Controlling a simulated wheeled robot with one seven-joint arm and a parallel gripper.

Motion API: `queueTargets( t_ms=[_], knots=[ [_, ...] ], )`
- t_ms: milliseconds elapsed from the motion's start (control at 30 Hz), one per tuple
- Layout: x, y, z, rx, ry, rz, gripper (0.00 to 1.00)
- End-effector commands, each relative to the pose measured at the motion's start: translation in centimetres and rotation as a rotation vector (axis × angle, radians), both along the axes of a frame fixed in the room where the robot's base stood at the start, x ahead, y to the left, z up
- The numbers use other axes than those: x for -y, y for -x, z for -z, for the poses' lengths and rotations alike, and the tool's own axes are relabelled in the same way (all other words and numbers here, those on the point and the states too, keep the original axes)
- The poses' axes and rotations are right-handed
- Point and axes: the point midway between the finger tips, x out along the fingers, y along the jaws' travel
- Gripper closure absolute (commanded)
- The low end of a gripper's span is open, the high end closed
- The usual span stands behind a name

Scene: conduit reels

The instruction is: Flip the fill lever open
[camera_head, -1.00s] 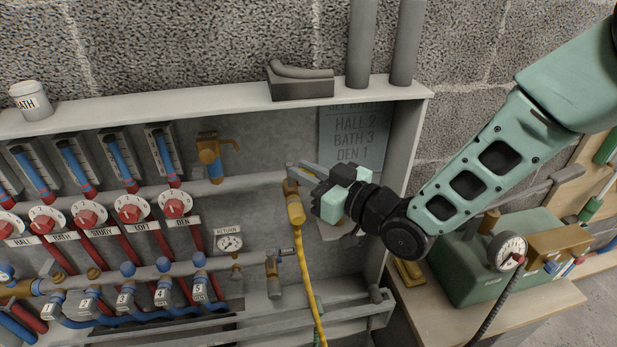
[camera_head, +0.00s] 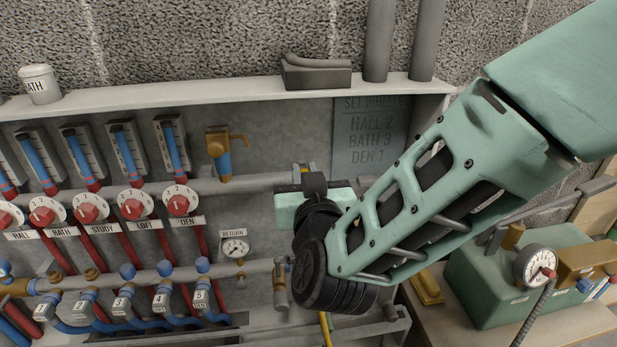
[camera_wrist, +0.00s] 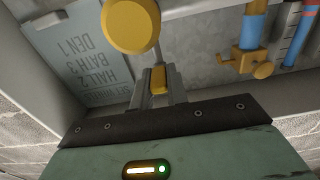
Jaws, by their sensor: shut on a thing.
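In the wrist view the small yellow fill lever (camera_wrist: 158,83) sits between the two grey fingers of my gripper (camera_wrist: 160,72), which are shut on it. A large round yellow fitting (camera_wrist: 131,25) is just beyond the fingertips. In the head view my gripper (camera_head: 308,180) is at the right end of the upper pipe, in front of the fill valve. My wrist hides most of that valve and the lever there. Part of the yellow hose (camera_head: 326,328) shows below my wrist.
A second brass valve with a blue body (camera_head: 218,152) is to the left on the panel. Red dials (camera_head: 134,204) and gauges stand further left. A green pump (camera_head: 480,285) with a gauge is on the bench at right.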

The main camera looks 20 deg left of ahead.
Motion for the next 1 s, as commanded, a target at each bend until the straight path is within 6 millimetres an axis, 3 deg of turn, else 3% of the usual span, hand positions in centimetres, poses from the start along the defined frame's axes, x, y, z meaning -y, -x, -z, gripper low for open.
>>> queueTargets(
  t_ms=[500,533,600,1000],
  knots=[
    [-0.07,0.03,0.01,0.0,0.0,0.018,1.0],
    [-0.08,0.04,0.0,0.0,0.0,0.018,0.76],
    [-0.07,0.03,0.0,0.0,0.0,0.018,0.63],
    [0.32,0.82,-0.04,-0.001,-0.001,0.016,0.63]
  ],
)
